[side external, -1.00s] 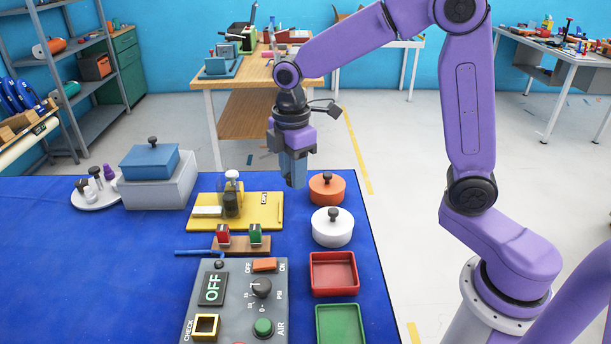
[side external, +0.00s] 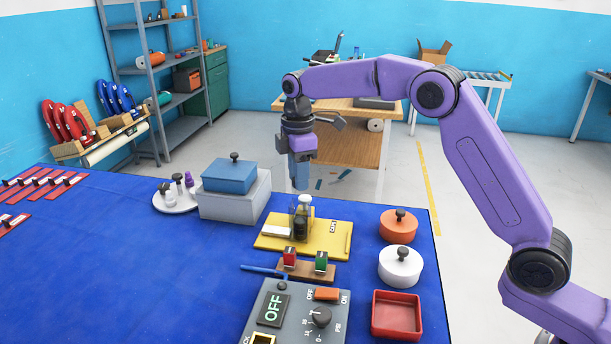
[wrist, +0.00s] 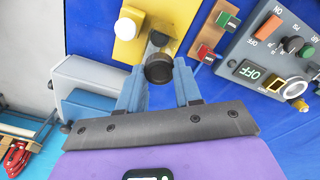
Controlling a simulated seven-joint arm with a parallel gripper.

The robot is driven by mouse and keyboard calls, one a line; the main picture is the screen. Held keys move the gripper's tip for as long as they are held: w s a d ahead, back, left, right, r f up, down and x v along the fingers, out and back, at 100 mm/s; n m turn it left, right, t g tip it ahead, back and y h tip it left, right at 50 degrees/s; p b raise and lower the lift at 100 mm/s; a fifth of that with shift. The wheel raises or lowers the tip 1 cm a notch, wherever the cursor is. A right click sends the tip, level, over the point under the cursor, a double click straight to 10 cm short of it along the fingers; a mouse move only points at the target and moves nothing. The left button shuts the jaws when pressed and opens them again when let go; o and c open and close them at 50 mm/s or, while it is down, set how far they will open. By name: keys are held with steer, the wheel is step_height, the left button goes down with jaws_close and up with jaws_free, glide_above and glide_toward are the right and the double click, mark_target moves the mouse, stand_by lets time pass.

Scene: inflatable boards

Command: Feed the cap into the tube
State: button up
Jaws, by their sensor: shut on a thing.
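My gripper (side external: 300,184) hangs with its fingers pointing down, above and behind the yellow board (side external: 335,243) in the side view. In the wrist view, its two blue fingers (wrist: 159,80) are shut on a dark round piece, which looks like the cap (wrist: 158,68). The side view does not show the cap clearly. A dark, glassy upright piece with a pale top, which looks like the tube (side external: 302,227), stands on the yellow board with a clear part around it. The gripper appears above it and apart from it. The tube's opening cannot be made out.
A grey box with a blue lidded box (side external: 234,176) stands left of the board. A rack with red and green pieces (side external: 305,267) and a control panel (side external: 292,315) lie in front. Orange (side external: 398,226) and white (side external: 400,267) lidded pots and a red tray (side external: 396,316) stand at right.

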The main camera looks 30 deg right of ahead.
steer(key=shift+f, duration=2.3)
steer(key=o, duration=1.6)
steer(key=shift+c, duration=0.2)
steer(key=shift+r, duration=0.1)
steer(key=shift+r, duration=3.35)
